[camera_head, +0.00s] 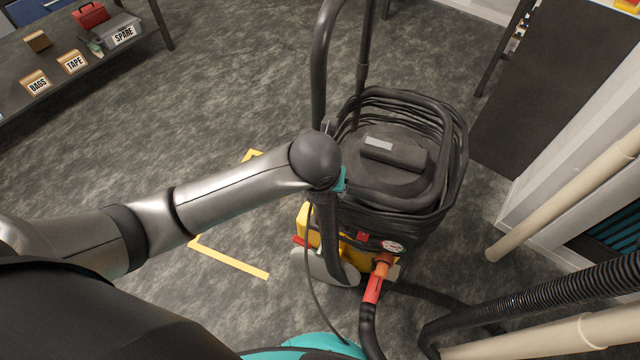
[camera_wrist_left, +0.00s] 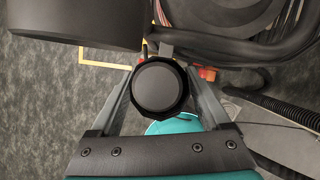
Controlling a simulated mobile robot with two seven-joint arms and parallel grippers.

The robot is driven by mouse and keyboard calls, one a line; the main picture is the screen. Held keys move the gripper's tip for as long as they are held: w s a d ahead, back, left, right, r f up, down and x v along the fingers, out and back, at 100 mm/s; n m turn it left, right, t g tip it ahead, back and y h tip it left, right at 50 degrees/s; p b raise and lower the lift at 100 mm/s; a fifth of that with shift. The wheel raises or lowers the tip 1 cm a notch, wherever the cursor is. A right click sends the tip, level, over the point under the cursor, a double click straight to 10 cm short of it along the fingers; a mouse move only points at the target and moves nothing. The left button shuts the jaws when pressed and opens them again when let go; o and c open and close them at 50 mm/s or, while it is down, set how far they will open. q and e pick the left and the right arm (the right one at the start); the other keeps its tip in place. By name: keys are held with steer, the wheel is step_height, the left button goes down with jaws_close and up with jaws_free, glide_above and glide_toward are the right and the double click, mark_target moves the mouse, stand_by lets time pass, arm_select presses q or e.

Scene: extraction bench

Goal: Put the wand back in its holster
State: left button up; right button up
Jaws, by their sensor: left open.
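A dark round-ended piece (camera_wrist_left: 160,88), which looks like the end of the wand seen end-on, sits between the spread fingers of my left gripper (camera_wrist_left: 160,76) in the left wrist view. In the head view my left wrist hides most of the gripper. Below the wrist a dark upright tube (camera_head: 329,212), probably the wand, stands against the front of the extraction machine (camera_head: 385,185). I cannot tell whether the fingers touch it. The holster cannot be made out clearly. My right gripper is not in view.
Black hose (camera_head: 455,125) is coiled around the machine top. A red and orange fitting (camera_head: 374,288) joins a hose at its front. Yellow tape (camera_head: 230,258) marks the floor. A bench (camera_head: 100,68) with labelled blocks stands at the upper left. Beige pipes (camera_head: 560,195) and a ribbed hose (camera_head: 540,290) lie right.

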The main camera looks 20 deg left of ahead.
arm_select(q)
steer(key=p+v, duration=0.8)
steer(key=v, duration=0.2)
steer(key=shift+a, duration=0.15)
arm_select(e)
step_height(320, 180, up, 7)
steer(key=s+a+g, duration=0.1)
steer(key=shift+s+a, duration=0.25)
arm_select(q)
steer(key=shift+r, duration=0.1)
